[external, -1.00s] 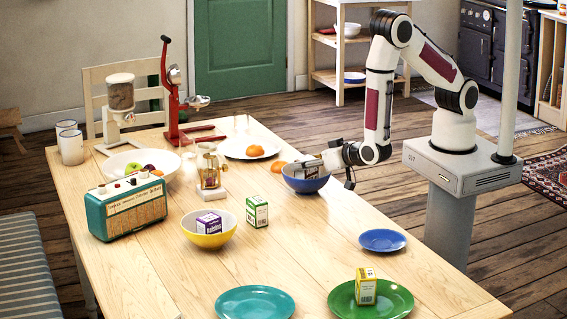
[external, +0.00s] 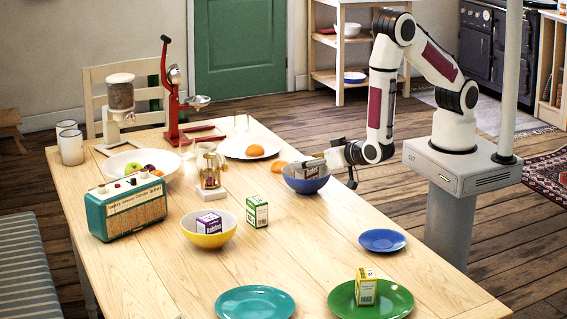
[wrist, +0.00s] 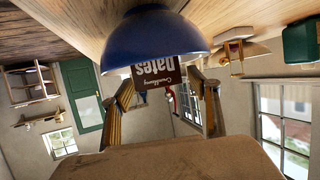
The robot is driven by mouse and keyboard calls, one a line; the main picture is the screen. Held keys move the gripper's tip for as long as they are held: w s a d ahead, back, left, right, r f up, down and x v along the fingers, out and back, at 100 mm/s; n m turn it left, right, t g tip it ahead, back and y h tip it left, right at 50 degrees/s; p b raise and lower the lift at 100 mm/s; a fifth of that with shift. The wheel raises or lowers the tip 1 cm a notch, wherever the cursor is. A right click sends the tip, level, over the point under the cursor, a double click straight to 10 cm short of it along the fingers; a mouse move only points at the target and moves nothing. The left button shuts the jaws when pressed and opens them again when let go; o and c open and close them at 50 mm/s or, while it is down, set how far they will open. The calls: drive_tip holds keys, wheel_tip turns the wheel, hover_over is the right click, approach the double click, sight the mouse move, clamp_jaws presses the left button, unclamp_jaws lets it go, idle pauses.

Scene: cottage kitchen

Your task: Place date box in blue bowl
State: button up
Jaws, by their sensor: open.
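The brown date box (wrist: 155,70), its "Dates" label upside down in the wrist view, projects past the rim of the blue bowl (wrist: 155,38). In the external view the box (external: 308,170) shows at the bowl (external: 306,185), partly hidden by my gripper (external: 322,166). In the wrist view my gripper (wrist: 163,90) is open, with one finger on each side of the box and a gap visible beside it. The box's lower part is hidden by the bowl, so I cannot tell how it rests inside.
An orange half (external: 278,167) lies just left of the blue bowl. A glass and brass item (external: 210,170), a green-and-white box (external: 257,212) and a yellow bowl (external: 208,240) with a purple box stand further left. A small blue plate (external: 382,240) lies in front, with bare table around it.

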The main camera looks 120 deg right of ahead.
drive_tip(key=v, duration=1.1)
drive_tip(key=shift+s, duration=0.1)
idle(0.4)
